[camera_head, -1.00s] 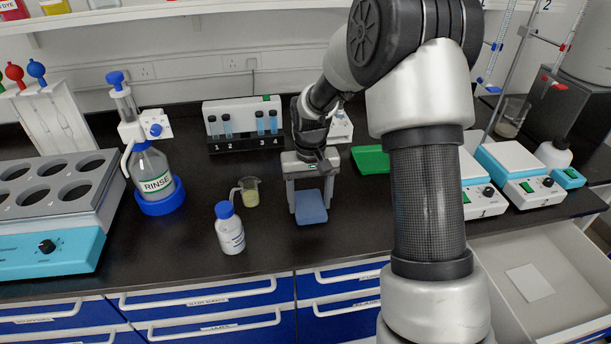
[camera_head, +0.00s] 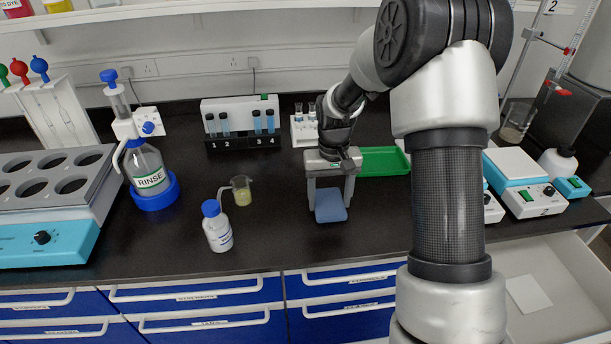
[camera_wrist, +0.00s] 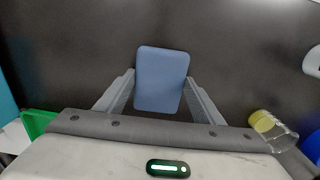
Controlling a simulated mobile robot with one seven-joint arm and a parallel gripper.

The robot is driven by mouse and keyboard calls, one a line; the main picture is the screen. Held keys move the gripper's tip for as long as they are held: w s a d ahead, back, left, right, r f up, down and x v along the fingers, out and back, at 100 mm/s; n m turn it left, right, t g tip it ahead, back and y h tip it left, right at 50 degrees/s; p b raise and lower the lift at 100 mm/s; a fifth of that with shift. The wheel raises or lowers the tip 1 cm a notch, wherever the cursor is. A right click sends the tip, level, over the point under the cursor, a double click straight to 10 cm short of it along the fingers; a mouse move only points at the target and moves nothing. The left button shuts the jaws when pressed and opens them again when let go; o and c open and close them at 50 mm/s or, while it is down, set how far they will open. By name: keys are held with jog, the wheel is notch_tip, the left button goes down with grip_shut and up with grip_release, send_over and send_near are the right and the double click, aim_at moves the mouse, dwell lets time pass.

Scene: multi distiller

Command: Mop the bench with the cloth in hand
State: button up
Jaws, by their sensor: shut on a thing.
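The cloth (camera_head: 330,207) is a flat blue rounded rectangle at the black bench top (camera_head: 285,235), in the middle of the head view. My gripper (camera_head: 330,194) points down over it, with its two fingers on either side, shut on the cloth. In the wrist view the cloth (camera_wrist: 161,78) sits between the fingertips of my gripper (camera_wrist: 161,88) and reaches out past them. It looks to be at the bench surface, but I cannot tell whether it touches.
A small beaker of yellow liquid (camera_head: 241,190) and a white blue-capped bottle (camera_head: 217,228) stand left of the cloth. The rinse bottle (camera_head: 149,165) stands farther left. A green tray (camera_head: 385,161) lies behind right. An open drawer (camera_head: 560,290) is at lower right. Bench in front is clear.

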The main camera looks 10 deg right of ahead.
jog(key=shift+d, duration=0.6)
notch_tip(320, 180, up, 3)
jog(key=shift+a+p, duration=0.1)
jog(key=shift+p, duration=0.75)
jog(key=shift+r+p, duration=1.8)
jog(key=shift+r, duration=0.8)
notch_tip(320, 180, up, 8)
jog(key=p, duration=0.5)
jog(key=shift+p, duration=0.3)
